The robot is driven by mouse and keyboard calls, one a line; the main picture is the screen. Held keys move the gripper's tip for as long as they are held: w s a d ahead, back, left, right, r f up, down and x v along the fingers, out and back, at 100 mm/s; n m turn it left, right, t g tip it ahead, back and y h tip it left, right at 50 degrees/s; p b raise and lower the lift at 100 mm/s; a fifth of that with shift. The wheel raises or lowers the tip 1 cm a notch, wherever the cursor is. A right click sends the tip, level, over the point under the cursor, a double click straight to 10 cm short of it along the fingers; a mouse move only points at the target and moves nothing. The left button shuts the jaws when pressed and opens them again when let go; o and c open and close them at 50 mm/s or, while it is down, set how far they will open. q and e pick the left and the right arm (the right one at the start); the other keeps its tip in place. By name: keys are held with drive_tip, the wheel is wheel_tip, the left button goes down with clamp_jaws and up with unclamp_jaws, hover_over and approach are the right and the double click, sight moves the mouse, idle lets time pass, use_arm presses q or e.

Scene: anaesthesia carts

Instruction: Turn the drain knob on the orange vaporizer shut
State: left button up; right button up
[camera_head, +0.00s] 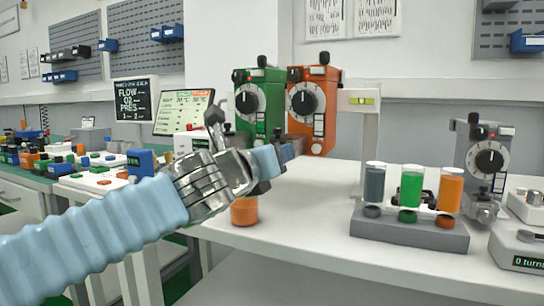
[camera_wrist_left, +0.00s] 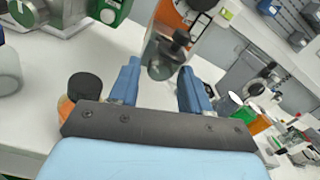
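The orange vaporizer (camera_head: 322,88) hangs beside the green vaporizer (camera_head: 269,92), with a black dial on its front. In the left wrist view its orange body (camera_wrist_left: 172,14) is at the top. Below it is a metal drain block (camera_wrist_left: 161,55) with a dark drain knob (camera_wrist_left: 181,38). My left gripper (camera_head: 290,150) is in front of and below the vaporizers. In the wrist view its two blue fingers (camera_wrist_left: 160,70) are apart, with the drain block seen just beyond the gap. I cannot tell whether they touch it. My right gripper is not in view.
An orange container (camera_head: 244,211) stands on the white table below my left wrist. A grey rack (camera_head: 410,230) with grey, green and orange cylinders stands to the right. A grey vaporizer (camera_head: 482,160) is farther right.

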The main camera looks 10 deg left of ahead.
use_arm(q)
clamp_jaws()
drive_tip(key=m+p, duration=0.2)
drive_tip(key=m, duration=0.2)
drive_tip(key=shift+o, duration=1.2)
unclamp_jaws()
drive_tip(key=shift+s, duration=0.1)
